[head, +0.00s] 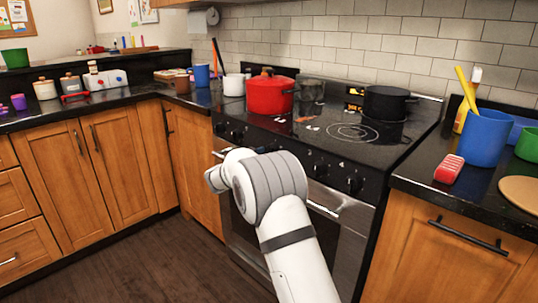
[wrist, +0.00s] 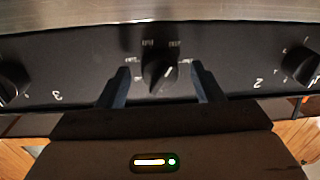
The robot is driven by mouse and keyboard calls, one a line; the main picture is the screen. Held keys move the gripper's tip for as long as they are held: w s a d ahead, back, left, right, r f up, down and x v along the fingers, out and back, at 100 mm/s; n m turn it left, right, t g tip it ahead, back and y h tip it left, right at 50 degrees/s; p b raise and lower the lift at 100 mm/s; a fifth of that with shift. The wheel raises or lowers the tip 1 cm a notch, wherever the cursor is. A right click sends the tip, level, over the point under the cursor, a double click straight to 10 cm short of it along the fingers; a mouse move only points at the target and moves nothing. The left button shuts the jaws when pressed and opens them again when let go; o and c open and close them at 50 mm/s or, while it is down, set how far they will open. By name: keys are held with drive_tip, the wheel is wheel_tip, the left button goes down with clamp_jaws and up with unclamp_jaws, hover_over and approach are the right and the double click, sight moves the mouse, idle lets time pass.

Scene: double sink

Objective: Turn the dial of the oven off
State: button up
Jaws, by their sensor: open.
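The oven dial (wrist: 158,76) is a round black knob with a light pointer mark, set in the black control panel (wrist: 95,62). Its pointer is tilted off straight, and the small print around it is too blurred to read. My gripper (wrist: 160,68) is open, with one dark finger on each side of the dial. I cannot tell whether either finger touches it. In the head view the oven (head: 345,232) stands under the cooktop, and my white arm hides the gripper and the middle of the panel.
Other knobs sit on both sides, one by a "3" (wrist: 12,82) and one by a "2" (wrist: 300,66). The oven handle (head: 326,208) runs below the panel. A red pot (head: 268,96) and a black pot (head: 386,103) stand on the cooktop. Floor (head: 150,262) at left is clear.

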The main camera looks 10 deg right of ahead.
drive_tip(key=shift+w+d, duration=0.15)
drive_tip(key=shift+d, duration=0.1)
drive_tip(key=c, duration=1)
drive_tip(key=shift+o, duration=0.2)
